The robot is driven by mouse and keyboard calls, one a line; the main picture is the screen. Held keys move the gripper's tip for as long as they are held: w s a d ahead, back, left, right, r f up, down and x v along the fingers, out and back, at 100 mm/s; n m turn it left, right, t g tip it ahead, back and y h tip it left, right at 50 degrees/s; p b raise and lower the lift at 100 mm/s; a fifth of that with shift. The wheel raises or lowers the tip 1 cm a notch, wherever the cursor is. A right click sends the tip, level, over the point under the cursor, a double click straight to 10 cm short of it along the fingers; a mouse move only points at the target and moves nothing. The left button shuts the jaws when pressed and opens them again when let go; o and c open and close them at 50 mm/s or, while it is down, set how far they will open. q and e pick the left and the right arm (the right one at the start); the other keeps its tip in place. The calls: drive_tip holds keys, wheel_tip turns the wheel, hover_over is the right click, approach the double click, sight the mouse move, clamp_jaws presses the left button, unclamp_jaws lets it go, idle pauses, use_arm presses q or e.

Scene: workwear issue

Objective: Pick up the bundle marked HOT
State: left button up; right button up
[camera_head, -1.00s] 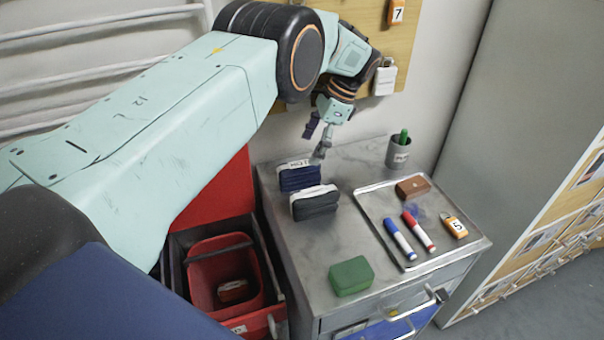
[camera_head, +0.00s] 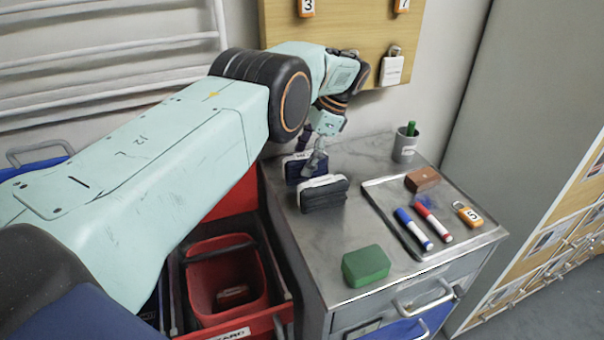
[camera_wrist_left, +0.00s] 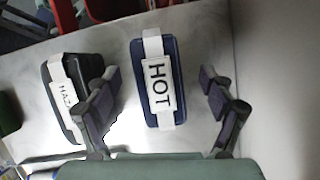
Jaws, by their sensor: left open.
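The bundle marked HOT (camera_wrist_left: 158,82) is dark navy with a white lettered band, and it lies on the metal cabinet top. In the head view the same navy bundle (camera_head: 292,168) is at the back left of the top, partly covered by my left gripper (camera_head: 311,154). The left gripper is open, and in the left wrist view its fingers (camera_wrist_left: 160,76) stand on either side of the HOT bundle with gaps between. Whether the fingertips are level with the bundle is unclear. My right gripper is not in view.
A black bundle (camera_head: 324,195) with a partly readable HAZ label lies close beside it. A green box (camera_head: 366,266) is nearer the front. A metal tray (camera_head: 385,222) holds markers, a brown case and an orange padlock. A cup (camera_head: 405,147) stands at the back.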

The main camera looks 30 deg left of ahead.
use_arm(q)
drive_tip(key=shift+w+d, duration=0.15)
drive_tip(key=shift+s+r, duration=0.1)
drive_tip(key=shift+s, duration=0.1)
drive_tip(key=shift+w+f, duration=0.2)
drive_tip(key=shift+f, duration=0.2)
drive_tip(key=shift+s+r, duration=0.1)
drive_tip(key=shift+s, duration=0.1)
drive_tip(key=shift+c, duration=0.2)
